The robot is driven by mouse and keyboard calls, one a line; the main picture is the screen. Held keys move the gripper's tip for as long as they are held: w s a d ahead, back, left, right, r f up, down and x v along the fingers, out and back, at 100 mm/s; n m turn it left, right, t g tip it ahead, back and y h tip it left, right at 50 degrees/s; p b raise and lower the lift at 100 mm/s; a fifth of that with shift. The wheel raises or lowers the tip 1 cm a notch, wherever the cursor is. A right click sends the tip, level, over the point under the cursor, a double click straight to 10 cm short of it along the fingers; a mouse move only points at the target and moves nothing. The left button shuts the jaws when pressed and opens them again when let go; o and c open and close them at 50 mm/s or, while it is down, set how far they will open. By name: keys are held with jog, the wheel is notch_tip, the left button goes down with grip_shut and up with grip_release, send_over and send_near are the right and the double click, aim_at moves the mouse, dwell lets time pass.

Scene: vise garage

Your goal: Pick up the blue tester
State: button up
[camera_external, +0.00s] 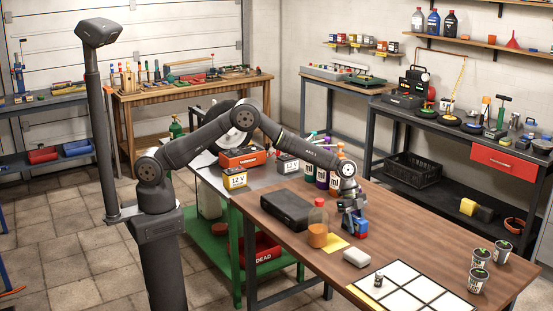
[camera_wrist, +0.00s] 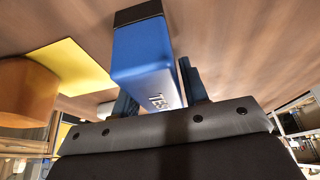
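The blue tester (camera_external: 361,226) is a small upright block with a red part low on it, near the middle of the wooden table. In the wrist view it is a blue block (camera_wrist: 142,52) with a black end and a pale side with part of a label. My gripper (camera_external: 352,210) is down at the tester. In the wrist view the fingers (camera_wrist: 158,95) lie on either side of it; the tester covers part of the left finger. The right finger appears against its pale side. I cannot tell whether they grip it, or whether it touches the table.
A grey block (camera_external: 356,257), a white grid panel (camera_external: 412,290) and several cups (camera_external: 479,279) are nearer. Table right of the tester is clear.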

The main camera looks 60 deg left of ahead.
jog(key=c, duration=0.6)
jog(key=shift+c, duration=0.2)
jog(key=shift+r, duration=0.15)
